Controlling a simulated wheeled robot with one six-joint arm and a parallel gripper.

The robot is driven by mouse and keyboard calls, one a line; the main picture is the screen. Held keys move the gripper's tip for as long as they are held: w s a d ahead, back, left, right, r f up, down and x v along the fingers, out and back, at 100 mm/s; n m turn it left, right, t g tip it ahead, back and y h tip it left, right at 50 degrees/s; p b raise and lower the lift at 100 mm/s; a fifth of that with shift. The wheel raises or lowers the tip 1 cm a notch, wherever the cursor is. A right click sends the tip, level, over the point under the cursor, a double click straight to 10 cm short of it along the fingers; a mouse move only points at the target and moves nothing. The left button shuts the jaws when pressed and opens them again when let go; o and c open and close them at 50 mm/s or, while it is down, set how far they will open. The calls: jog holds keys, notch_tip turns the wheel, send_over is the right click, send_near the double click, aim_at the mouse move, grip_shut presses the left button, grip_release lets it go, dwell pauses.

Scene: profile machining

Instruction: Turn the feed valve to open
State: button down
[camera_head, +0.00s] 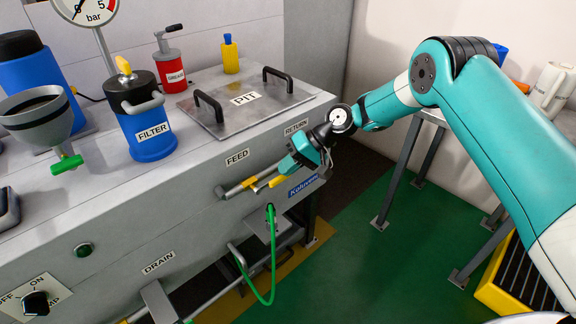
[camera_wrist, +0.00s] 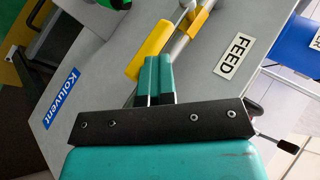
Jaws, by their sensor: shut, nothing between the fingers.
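The feed valve sits on the grey front panel below the FEED label (camera_head: 237,157). Metal pipework with a yellow band (camera_head: 249,182) sticks out there, and a lever with a yellow grip (camera_head: 277,182) is at its right end. In the wrist view the yellow grip (camera_wrist: 150,50) lies just beyond and left of my fingertips, with a second yellow part (camera_wrist: 198,22) further up. My gripper (camera_head: 288,166) is at the grip; its teal fingers (camera_wrist: 155,62) are shut with nothing between them. I cannot tell whether they touch the grip.
A green hose (camera_head: 272,270) hangs from a port below the valve. The RETURN label (camera_head: 297,126) is above my gripper. The tank top holds a PIT lid (camera_head: 225,108), a blue filter (camera_head: 148,130) and a red grease can (camera_head: 172,68).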

jog(key=shift+f, duration=0.25)
jog(key=shift+r, duration=0.15)
notch_tip(320, 180, up, 4)
jog(key=p, duration=0.3)
jog(key=shift+r, duration=0.1)
jog(key=w+d+f+v, duration=0.1)
jog(key=v, duration=0.9)
jog(key=s+a+r+h+p, duration=0.1)
jog(key=s+r, duration=0.1)
jog(key=r, duration=0.3)
jog(key=s+a+r+p, duration=0.1)
jog(key=s+r+p, duration=0.15)
jog(key=r, duration=0.35)
jog(key=s+r+n+h+p, duration=0.2)
jog(key=s+r+p, duration=0.1)
jog(key=s+r, duration=0.75)
jog(key=s+d+r+h+p, duration=0.1)
jog(key=s+d+r+p, duration=0.1)
jog(key=s, duration=0.8)
jog(key=s+d+r+n+t+h+p, duration=0.1)
jog(key=s+d+r+p, duration=0.1)
jog(key=s, duration=0.8)
jog(key=shift+s+d+r+n+t, duration=0.3)
jog(key=shift+s+r, duration=0.05)
jog(key=shift+r, duration=0.35)
